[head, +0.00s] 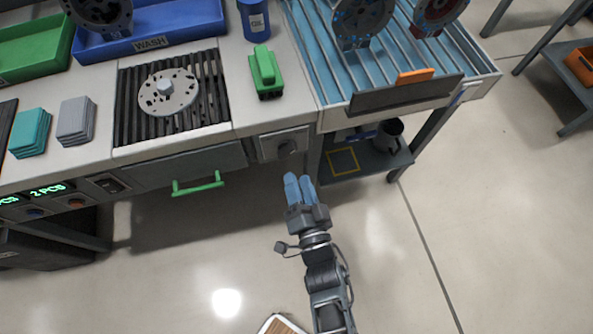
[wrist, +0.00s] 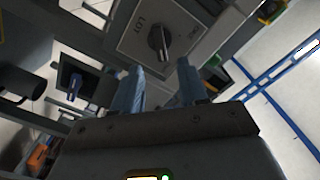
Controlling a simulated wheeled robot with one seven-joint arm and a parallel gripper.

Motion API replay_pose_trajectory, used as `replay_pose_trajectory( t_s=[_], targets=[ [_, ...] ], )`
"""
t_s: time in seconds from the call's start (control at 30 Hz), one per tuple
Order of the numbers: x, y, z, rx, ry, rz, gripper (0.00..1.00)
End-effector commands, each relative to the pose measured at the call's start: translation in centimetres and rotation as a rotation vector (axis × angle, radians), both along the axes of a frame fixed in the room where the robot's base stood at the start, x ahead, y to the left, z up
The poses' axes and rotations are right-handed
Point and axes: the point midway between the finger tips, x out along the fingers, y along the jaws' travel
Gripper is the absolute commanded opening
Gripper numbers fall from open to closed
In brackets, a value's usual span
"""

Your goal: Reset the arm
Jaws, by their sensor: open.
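My gripper (head: 299,181) is in front of the workbench in the head view, over the open floor and below the knob panel (head: 284,145). Its two blue fingers point toward the bench and hold nothing. In the wrist view my gripper (wrist: 161,75) shows its fingers apart, with the panel's dark rotary knob (wrist: 160,42) beyond them. The fingers look apart from the knob.
A drawer with a green handle (head: 197,184) is left of the panel. A lower shelf (head: 365,160) with a dark cup (head: 388,134) stands to the right. The floor in front is mostly clear.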

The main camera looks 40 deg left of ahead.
Motion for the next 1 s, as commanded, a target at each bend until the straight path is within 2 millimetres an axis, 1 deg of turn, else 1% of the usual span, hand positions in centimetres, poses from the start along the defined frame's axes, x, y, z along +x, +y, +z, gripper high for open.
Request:
replay_pose_trajectory(
  t_s=[0.53, 0.67, 0.77, 0.87, 1.0],
  targets=[
    [-0.1, -0.1, 0.0, 0.0, 0.0, 0.0, 0.43],
    [-0.7, -0.9, 0.0, -0.005, -0.003, -0.023, 0.43],
    [-2.0, -3.0, 0.2, -0.018, -0.008, -0.075, 0.43],
    [-3.9, -6.2, 0.9, -0.049, -0.022, -0.154, 0.43],
    [-6.7, -11.3, 2.3, -0.114, -0.04, -0.275, 0.43]
  ],
)
